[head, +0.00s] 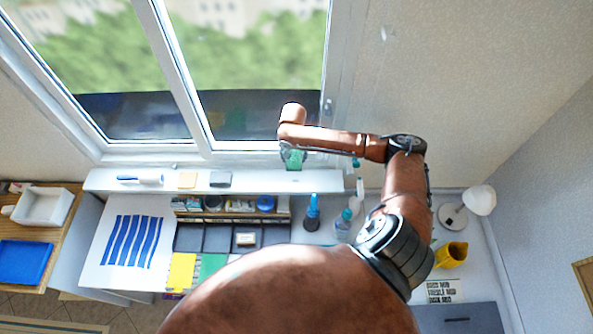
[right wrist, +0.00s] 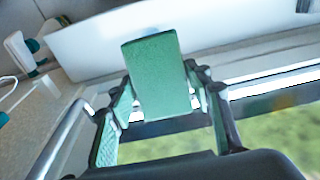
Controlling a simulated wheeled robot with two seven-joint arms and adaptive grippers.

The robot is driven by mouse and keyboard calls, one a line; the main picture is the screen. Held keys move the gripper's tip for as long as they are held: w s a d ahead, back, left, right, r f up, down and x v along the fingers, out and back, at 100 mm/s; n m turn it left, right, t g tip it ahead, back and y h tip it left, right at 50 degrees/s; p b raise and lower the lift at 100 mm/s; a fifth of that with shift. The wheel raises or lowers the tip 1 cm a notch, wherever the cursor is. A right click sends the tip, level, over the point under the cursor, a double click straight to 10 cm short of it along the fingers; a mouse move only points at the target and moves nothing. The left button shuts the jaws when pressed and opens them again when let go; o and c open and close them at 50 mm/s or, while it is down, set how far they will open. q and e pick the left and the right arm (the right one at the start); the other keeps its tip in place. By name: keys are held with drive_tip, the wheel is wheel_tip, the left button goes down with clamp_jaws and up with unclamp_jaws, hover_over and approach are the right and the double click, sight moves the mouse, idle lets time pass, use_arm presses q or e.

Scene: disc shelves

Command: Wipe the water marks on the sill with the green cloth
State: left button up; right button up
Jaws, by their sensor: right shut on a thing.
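My right gripper (head: 292,152) is over the right part of the white window sill (head: 262,184), close to the window frame. It is shut on the green cloth (head: 295,161). In the right wrist view the green cloth (right wrist: 160,72) is a flat pad held between the two fingers, with the white sill (right wrist: 225,30) behind it. I cannot tell whether the cloth touches the sill. I cannot clearly make out water marks on the sill. My left gripper is not in view.
On the sill lie a white and blue roller (head: 140,179), a beige block (head: 187,180) and a grey block (head: 221,179). Below are a blue bottle (head: 312,213) and a clear spray bottle (head: 343,221). The window frame (head: 200,152) rises behind the sill.

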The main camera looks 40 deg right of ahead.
drive_tip(key=a+f+n+g+y+b, duration=0.15)
drive_tip(key=a+n+b, duration=0.65)
drive_tip(key=a+b, duration=1.25)
drive_tip(key=d+n+p, duration=0.3)
drive_tip(key=d+p, duration=0.3)
drive_tip(key=d+r+n+h+p, duration=0.1)
drive_tip(key=d+n+p, duration=0.2)
drive_tip(key=d+p, duration=0.3)
drive_tip(key=d+r+n+h+p, duration=0.1)
drive_tip(key=d+n+p, duration=0.2)
drive_tip(key=d+p, duration=0.4)
drive_tip(key=shift+w+d+n+g, duration=0.3)
drive_tip(key=shift+d+n+g, duration=0.05)
drive_tip(key=shift+n, duration=0.05)
drive_tip(key=shift+d+f, duration=0.15)
drive_tip(key=shift+d, duration=0.1)
drive_tip(key=shift+s+d+f, duration=0.1)
wheel_tip(320, 180, down, 5)
drive_tip(key=b, duration=0.5)
drive_tip(key=shift+b, duration=0.35)
